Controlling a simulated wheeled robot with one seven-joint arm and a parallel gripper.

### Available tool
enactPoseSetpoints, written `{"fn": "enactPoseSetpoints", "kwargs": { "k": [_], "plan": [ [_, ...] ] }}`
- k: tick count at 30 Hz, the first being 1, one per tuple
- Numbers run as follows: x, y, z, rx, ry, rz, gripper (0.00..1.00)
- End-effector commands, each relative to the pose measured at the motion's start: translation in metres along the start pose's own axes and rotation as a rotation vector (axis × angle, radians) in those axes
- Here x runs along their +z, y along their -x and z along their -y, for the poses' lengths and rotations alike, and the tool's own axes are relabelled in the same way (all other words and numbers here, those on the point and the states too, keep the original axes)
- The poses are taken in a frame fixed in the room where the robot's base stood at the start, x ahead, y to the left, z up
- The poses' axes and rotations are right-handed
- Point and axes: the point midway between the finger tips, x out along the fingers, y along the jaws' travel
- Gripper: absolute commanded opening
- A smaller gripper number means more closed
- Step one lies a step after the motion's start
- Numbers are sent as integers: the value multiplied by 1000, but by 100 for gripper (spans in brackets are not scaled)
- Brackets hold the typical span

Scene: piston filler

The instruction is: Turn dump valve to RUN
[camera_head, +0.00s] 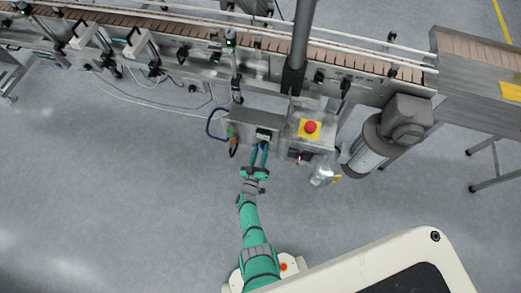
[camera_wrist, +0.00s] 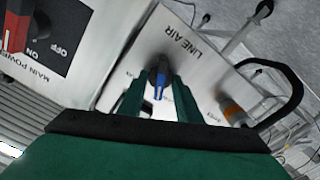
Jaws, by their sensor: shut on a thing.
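A pale metal panel lettered LINE AIR (camera_wrist: 190,45) fills the middle of the wrist view. On it is a valve handle (camera_wrist: 159,82), dark grey with a blue part, which I take to be the dump valve. My gripper (camera_wrist: 158,97) is shut on this handle, with one green finger on each side. Small labels beside the handle are too blurred to read, so its setting cannot be told. In the head view my gripper (camera_head: 261,149) reaches the front of the grey box below the conveyor, and its fingers hide the handle there.
A MAIN POWER switch (camera_wrist: 17,28) with a red handle is left of the panel. An orange fitting (camera_wrist: 233,112) with a black hose (camera_wrist: 291,92) is at right. A red emergency button (camera_head: 310,127) sits beside the box. Open floor (camera_head: 120,200) lies left.

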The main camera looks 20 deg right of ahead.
Motion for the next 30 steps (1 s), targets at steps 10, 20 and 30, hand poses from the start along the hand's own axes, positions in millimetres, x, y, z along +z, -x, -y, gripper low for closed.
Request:
{"fn": "enactPoseSetpoints", "kwargs": {
  "k": [10, 20, 30],
  "plan": [
    [2, 1, 0, -4, -326, 4, 9],
    [3, 1, -1, -4, -639, 5, 9],
    [4, 3, -1, -5, -954, 6, 9]
  ]
}}
